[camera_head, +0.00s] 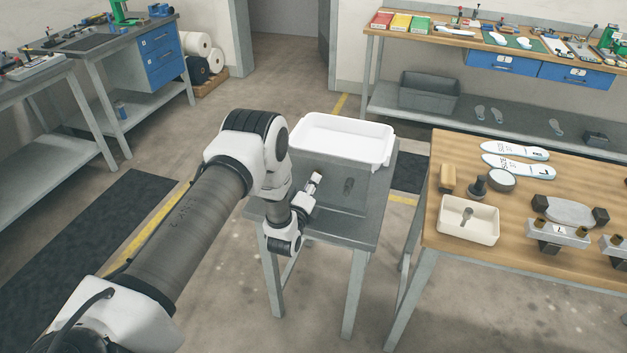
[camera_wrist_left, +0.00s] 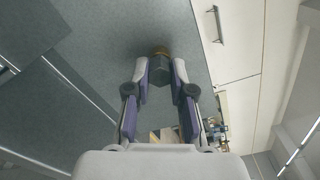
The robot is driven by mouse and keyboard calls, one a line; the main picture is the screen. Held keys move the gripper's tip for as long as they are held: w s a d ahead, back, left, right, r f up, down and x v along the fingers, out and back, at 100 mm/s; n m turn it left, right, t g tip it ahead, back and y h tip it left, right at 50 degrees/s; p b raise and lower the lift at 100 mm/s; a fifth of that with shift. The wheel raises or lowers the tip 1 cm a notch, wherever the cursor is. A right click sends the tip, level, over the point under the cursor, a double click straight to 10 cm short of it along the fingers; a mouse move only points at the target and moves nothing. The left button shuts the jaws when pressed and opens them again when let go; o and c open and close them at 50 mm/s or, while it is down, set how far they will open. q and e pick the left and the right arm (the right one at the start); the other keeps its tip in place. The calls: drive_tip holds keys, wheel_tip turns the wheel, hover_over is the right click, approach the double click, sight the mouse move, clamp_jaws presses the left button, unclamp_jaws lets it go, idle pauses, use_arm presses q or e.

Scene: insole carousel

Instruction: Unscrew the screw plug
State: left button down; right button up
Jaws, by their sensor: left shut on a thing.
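The screw plug (camera_wrist_left: 160,53) shows in the left wrist view as a small brown, brass-like knob with a dark hexagonal part, against a grey wall. My left gripper (camera_wrist_left: 160,72) has its two fingertips on either side of the plug and is shut on it. In the head view my left gripper (camera_head: 315,182) is at the left part of the front of a grey tank (camera_head: 372,190). My right gripper is not in view.
A white tray (camera_head: 340,142) tops the tank, which stands on a small grey table (camera_head: 345,232). To the right is a wooden workbench (camera_head: 520,240) with insoles (camera_head: 515,150), a cream dish (camera_head: 468,220) and metal fixtures. Open floor lies in front.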

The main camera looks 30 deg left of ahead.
use_arm(q)
drive_tip(key=n+b, duration=0.1)
drive_tip(key=n, duration=0.4)
drive_tip(key=shift+r, duration=0.15)
